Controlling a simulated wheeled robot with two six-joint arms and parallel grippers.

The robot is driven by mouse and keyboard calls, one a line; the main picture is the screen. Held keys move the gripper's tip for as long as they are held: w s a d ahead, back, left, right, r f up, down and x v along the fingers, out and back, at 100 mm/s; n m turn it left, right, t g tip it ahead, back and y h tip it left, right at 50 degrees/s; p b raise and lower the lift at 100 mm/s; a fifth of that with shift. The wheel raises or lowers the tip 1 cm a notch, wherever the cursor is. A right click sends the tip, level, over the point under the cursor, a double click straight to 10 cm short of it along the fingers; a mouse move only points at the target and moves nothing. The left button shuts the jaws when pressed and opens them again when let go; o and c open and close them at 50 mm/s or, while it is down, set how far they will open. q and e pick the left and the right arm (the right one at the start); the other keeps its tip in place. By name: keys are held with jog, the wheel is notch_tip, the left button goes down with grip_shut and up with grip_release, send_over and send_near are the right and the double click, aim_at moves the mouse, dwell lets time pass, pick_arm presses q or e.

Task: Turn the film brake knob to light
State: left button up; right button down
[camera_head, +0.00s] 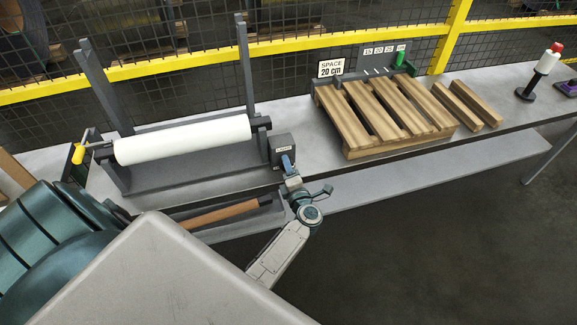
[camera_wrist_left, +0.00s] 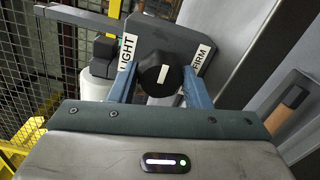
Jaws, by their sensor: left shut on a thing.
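The film brake knob (camera_wrist_left: 154,70) is black and round with a white pointer mark. It sits on a dark grey box (camera_head: 282,146) at the right end of the film roll stand. In the left wrist view, a LIGHT label (camera_wrist_left: 128,51) is left of the knob and a FIRM label (camera_wrist_left: 201,59) is right of it. The mark points up between them, tilted slightly right. My left gripper (camera_head: 287,162) is at the box's front face. Its blue fingers (camera_wrist_left: 160,84) are shut on the knob's sides. My right gripper is not in view.
A white film roll (camera_head: 185,139) lies across the stand, with a yellow-handled crank (camera_head: 79,153) at its left. A wooden pallet (camera_head: 360,122) and loose planks (camera_head: 470,104) are on the bench to the right. A brown rod (camera_head: 220,213) lies below the stand. Yellow-railed mesh fencing is behind.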

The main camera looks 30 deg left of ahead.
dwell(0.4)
pick_arm(q)
jog(key=o, duration=1)
jog(key=v, duration=1)
jog(key=shift+s+d, duration=0.25)
jog(key=shift+s, duration=0.05)
jog(key=s+d+f+m+h+b, duration=0.15)
jog(key=s+f+m+h, duration=0.25)
jog(key=f+m, duration=0.45)
jog(key=s+d+f+m+h+p, duration=0.15)
jog(key=s+f+m+h, duration=0.35)
jog(key=f, duration=0.7)
jog(key=s+d+f+m+h+b, duration=0.2)
jog(key=s+f+m+h, duration=0.1)
jog(key=f+m, duration=0.65)
jog(key=s+a+f+m+g, duration=0.2)
jog(key=s+f, duration=0.3)
jog(key=s, duration=0.5)
jog(key=s+a+f+m+g, duration=0.3)
jog(key=s+a+f+g, duration=0.1)
jog(key=s, duration=0.6)
jog(key=s+a+f+m+g+h, duration=0.1)
jog(key=s+a+f+m+g, duration=0.1)
jog(key=s+f, duration=0.6)
jog(key=shift+s+a+f+m+g, duration=0.1)
jog(key=shift+s+a+m+g, duration=0.1)
jog(key=shift+s+g, duration=0.5)
jog(key=shift+s+a+m+g, duration=0.1)
jog(key=shift+s+a+g, duration=0.15)
jog(key=shift+s+g, duration=0.45)
